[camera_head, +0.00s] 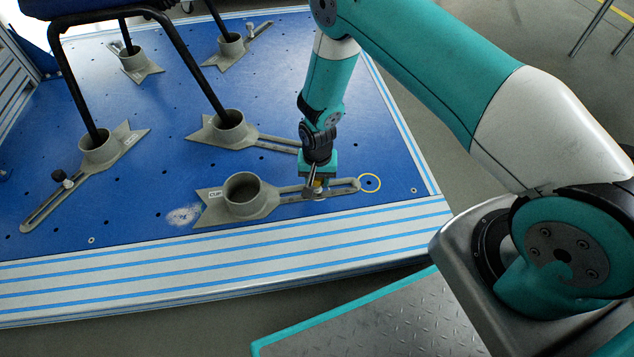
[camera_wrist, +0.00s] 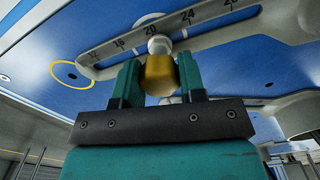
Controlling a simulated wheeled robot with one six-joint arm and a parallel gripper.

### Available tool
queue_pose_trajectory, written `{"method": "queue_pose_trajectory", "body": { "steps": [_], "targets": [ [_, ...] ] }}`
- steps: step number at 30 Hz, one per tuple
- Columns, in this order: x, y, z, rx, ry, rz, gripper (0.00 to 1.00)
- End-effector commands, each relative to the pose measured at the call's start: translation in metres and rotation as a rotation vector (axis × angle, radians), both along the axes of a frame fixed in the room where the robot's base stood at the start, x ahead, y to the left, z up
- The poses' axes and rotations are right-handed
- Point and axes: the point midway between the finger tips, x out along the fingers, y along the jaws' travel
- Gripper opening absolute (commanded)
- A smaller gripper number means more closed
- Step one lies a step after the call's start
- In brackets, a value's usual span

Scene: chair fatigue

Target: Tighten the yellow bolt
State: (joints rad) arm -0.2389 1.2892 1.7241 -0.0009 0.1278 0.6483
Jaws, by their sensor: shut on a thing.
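The yellow bolt (camera_wrist: 161,74) is between the two teal fingers of my gripper (camera_wrist: 160,82) in the wrist view, and the fingers are shut on it. A pale round part (camera_wrist: 159,45) of the bolt meets the slot of a grey slotted arm with numbers on it (camera_wrist: 205,22). In the head view my gripper (camera_head: 317,182) points down at the slotted arm of the grey cup clamp (camera_head: 243,208) nearest the front. Only a little of the bolt (camera_head: 319,183) shows there. That clamp's cup is empty.
A yellow ring (camera_head: 370,183) marks a hole in the blue plate (camera_head: 130,205) just right of the slotted arm's end. Several other cup clamps hold black chair legs (camera_head: 198,62). A clamp with a black knob (camera_head: 58,176) lies at left.

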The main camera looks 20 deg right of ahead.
Motion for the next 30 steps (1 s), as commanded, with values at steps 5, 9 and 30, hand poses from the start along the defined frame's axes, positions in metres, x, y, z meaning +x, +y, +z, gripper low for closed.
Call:
{"method": "queue_pose_trajectory", "body": {
  "steps": [5,9,30],
  "targets": [
    [-0.0006,0.0001,0.0002,0.000,0.002,0.002,0.58],
    [-0.0003,0.0000,0.0002,0.000,0.001,0.003,0.62],
    [0.0000,-0.0002,-0.0001,0.000,0.000,0.356,0.62]
  ]
}}
